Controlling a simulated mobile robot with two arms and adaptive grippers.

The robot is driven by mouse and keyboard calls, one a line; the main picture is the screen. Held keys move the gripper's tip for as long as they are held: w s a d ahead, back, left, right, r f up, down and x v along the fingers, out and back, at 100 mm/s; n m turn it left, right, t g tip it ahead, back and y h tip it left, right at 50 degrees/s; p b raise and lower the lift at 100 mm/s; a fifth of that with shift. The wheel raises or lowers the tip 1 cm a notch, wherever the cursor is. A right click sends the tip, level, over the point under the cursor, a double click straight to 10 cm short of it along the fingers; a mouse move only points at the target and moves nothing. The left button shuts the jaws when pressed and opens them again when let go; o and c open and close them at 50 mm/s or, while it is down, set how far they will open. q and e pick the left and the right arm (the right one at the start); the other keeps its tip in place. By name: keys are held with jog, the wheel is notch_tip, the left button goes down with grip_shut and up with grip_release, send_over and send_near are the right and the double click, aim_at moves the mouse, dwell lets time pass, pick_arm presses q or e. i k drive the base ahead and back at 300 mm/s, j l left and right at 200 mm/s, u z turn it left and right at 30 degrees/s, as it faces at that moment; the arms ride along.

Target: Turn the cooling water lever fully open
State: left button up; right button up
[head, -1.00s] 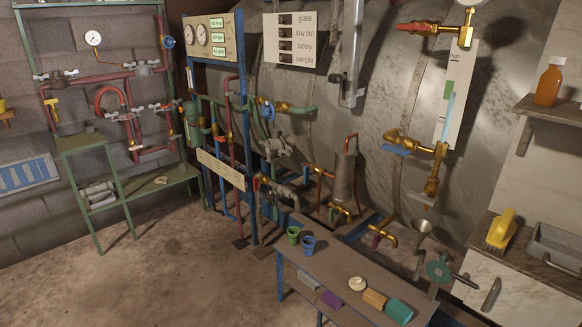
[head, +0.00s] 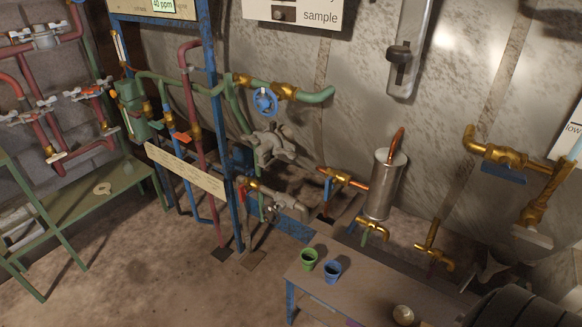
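Several levers show on the pipework, and no readable label tells which is the cooling water lever. A blue lever (head: 327,189) hangs down from a brass valve (head: 343,178) left of the steel cylinder (head: 384,185). Another blue lever (head: 503,172) lies along the underside of a brass fitting (head: 495,153) on the right wall. Neither of my grippers is in view. A dark rounded part at the bottom right corner is probably my own arm.
A low bench (head: 325,290) with a green cup (head: 308,259) and a blue cup (head: 332,271) stands in front of the cylinder. A blue handwheel (head: 264,101) is on the green pipe. The floor (head: 150,275) at the left is clear.

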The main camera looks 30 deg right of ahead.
aim_at(329, 187)
jog(key=i+j+z, duration=0.1)
jog(key=i+z, duration=0.3)
jog(key=i+j+z, duration=0.4)
jog(key=i, duration=0.2)
jog(key=l, duration=0.1)
